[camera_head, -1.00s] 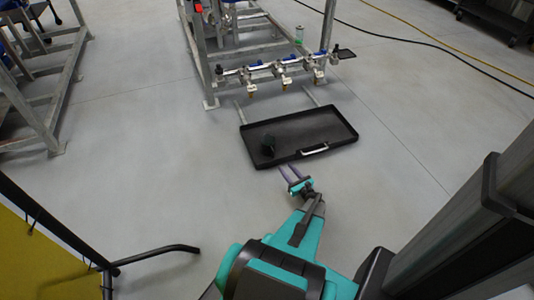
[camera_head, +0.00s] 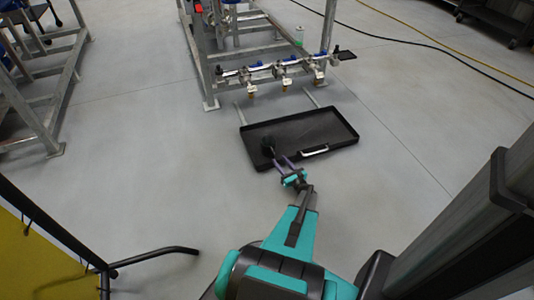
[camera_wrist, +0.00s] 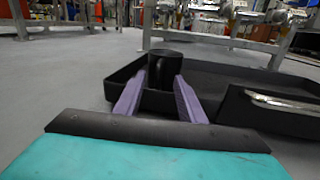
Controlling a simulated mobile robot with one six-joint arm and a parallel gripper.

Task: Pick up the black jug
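The black jug (camera_head: 268,146) stands in the left part of a shallow black tray (camera_head: 318,128) on the floor. In the wrist view the jug (camera_wrist: 166,69) is upright just beyond the fingertips, with its handle side facing me. My gripper (camera_head: 283,163) reaches over the tray's near rim close to the jug. In the wrist view my gripper (camera_wrist: 158,88) is open, its two purple fingers apart with the jug showing between and past their tips. I cannot tell whether the fingers touch the jug.
A metal frame with a row of valves (camera_head: 283,69) stands behind the tray. A black hose (camera_head: 440,47) runs across the floor at right.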

